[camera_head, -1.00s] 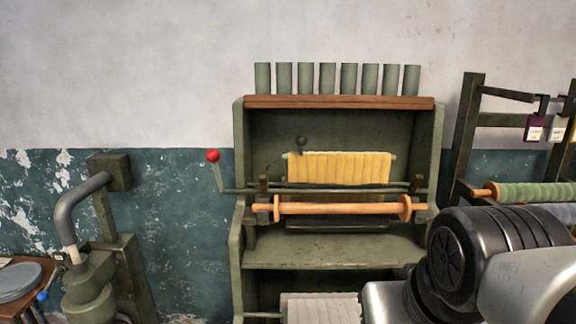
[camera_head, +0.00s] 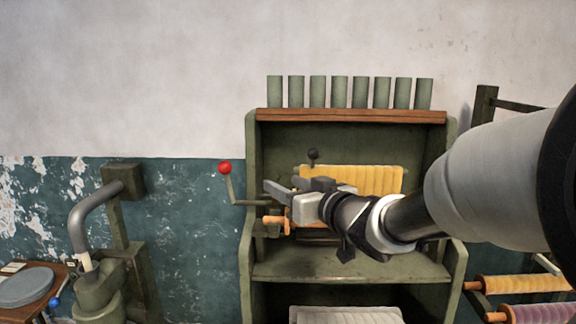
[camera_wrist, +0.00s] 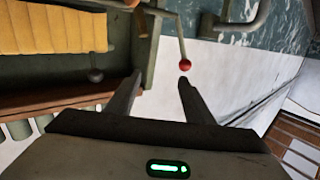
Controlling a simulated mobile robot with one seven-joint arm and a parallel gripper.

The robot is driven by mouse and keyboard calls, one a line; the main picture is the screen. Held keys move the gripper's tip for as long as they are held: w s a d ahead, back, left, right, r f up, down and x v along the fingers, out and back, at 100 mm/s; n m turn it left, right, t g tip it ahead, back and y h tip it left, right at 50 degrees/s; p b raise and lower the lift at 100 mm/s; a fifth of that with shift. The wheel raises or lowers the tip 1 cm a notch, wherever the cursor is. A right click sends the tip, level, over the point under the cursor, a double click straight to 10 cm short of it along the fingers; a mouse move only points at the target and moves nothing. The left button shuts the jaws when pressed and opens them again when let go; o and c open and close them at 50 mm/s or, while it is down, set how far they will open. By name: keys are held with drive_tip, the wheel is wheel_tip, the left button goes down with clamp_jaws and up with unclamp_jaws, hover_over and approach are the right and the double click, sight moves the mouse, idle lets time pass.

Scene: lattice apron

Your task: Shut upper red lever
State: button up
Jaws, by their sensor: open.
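The upper red lever (camera_head: 225,168) has a red ball on a thin grey arm that points up from the left side of the green cabinet. In the wrist view its red ball (camera_wrist: 185,65) shows just beyond the tip of the right-hand finger. My gripper (camera_head: 275,190) is open and empty, in front of the cabinet and to the right of the red ball in the head view. Its fingers (camera_wrist: 158,85) also show in the wrist view, apart, with nothing between them. The gap from finger to ball is hard to judge.
The green cabinet (camera_head: 250,225) holds a yellow ribbed cloth (camera_head: 385,179), a dark ball knob (camera_head: 312,154) and an orange roller (camera_head: 273,222). Several green cylinders (camera_head: 338,92) stand on its top. A grey bent pipe (camera_head: 85,212) stands left. Open wall lies around the lever's left.

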sight(229, 170)
drive_tip(key=w+a+y+p, duration=0.1)
drive_tip(key=w+a, duration=0.2)
drive_tip(key=a, duration=0.2)
drive_tip(key=w+a+n+g+y+p, duration=0.1)
drive_tip(key=w+a, duration=0.3)
drive_tip(key=a, duration=0.2)
drive_tip(key=w+a+y+p, duration=0.1)
drive_tip(key=w+a, duration=0.3)
drive_tip(key=a, duration=0.1)
drive_tip(key=shift+w+a+n, duration=0.1)
drive_tip(key=shift+a+n, duration=0.2)
drive_tip(key=shift+c, duration=0.2)
clamp_jaws()
